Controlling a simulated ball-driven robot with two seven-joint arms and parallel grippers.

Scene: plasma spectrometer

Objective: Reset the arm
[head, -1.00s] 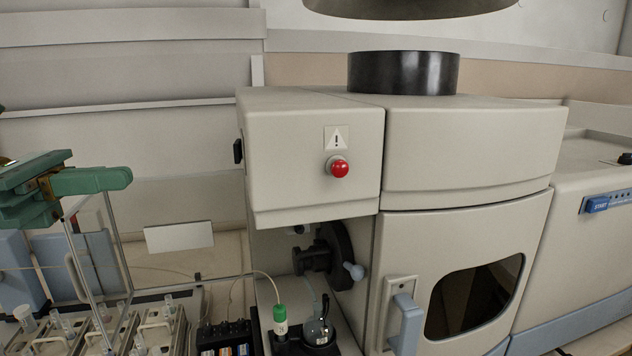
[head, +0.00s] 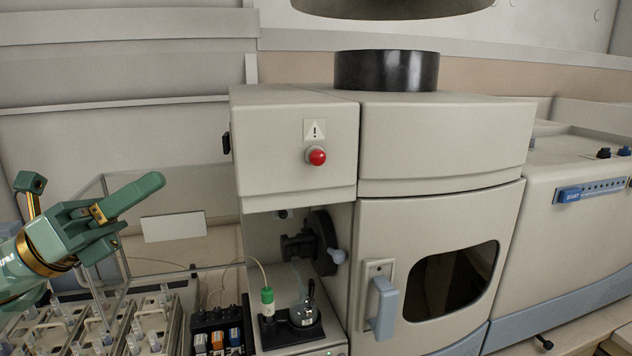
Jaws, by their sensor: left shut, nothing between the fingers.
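My left gripper (head: 137,196), green with gold joints, reaches in from the left edge of the head view. It is shut and holds nothing. It is raised in front of the sampler's clear panels, above the sample racks (head: 62,325), and apart from the spectrometer (head: 445,130). My left arm covers part of the sampler. My right gripper is out of view.
A red button (head: 316,156) and a blue start switch panel (head: 590,190) are on the spectrometer's front. A green-capped bottle (head: 267,304) and a glass flask (head: 304,313) stand in its lower bay. The handled door (head: 381,305) is closed.

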